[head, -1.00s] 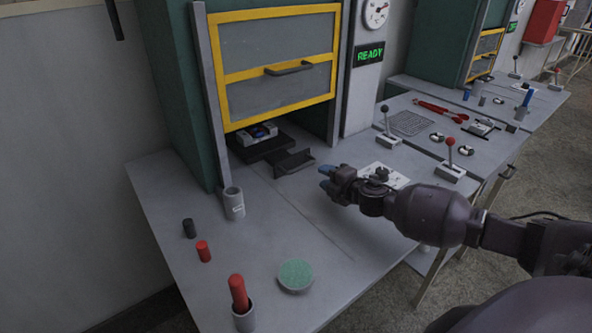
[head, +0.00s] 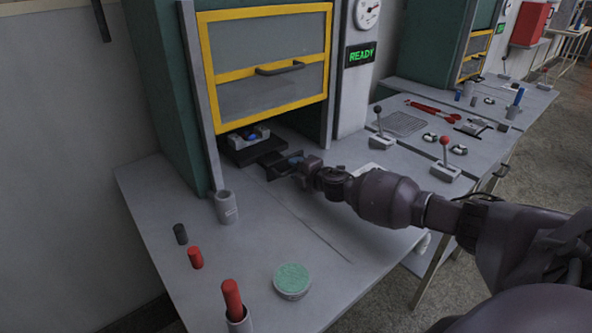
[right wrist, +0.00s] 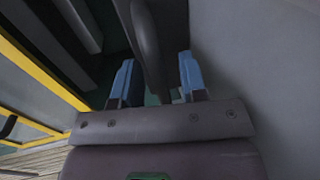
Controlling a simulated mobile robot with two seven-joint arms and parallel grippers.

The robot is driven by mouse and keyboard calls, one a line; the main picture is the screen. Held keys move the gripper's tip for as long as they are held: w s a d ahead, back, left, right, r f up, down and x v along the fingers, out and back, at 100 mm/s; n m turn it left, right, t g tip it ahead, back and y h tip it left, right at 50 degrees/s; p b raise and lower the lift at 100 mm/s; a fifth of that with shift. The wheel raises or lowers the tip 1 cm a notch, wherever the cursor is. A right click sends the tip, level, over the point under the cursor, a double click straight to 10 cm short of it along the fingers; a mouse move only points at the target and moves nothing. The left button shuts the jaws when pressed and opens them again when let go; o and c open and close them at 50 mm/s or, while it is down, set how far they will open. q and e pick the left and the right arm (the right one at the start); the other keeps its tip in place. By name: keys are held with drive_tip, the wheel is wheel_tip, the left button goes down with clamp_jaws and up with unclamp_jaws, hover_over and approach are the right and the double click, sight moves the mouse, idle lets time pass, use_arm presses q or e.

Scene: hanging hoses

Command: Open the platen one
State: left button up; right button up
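The dark platen (head: 240,157) is a flat slab in the opening under the yellow-framed guard. A small block with blue parts (head: 249,134) sits on it. A dark handle (head: 273,170) sticks out at the platen's front right, partly hidden by my right gripper (head: 294,161). In the right wrist view, my right gripper's two blue fingers (right wrist: 157,80) are apart, with a dark grey bar (right wrist: 147,40) running between them. The bar appears to be that handle. I see a gap at the right finger; contact at the left is unclear. My left gripper is not in view.
The yellow-framed guard (head: 268,75) with its handle (head: 280,69) hangs above the opening. A grey cup (head: 226,208), a green-topped round tin (head: 292,280) and red and dark cylinders stand front left. Red-knobbed (head: 445,158) and dark-knobbed levers stand right. The front middle is clear.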

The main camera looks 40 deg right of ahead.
drive_tip(key=shift+w, duration=0.15)
drive_tip(key=shift+c, duration=1.3)
clamp_jaws()
drive_tip(key=shift+a, duration=0.1)
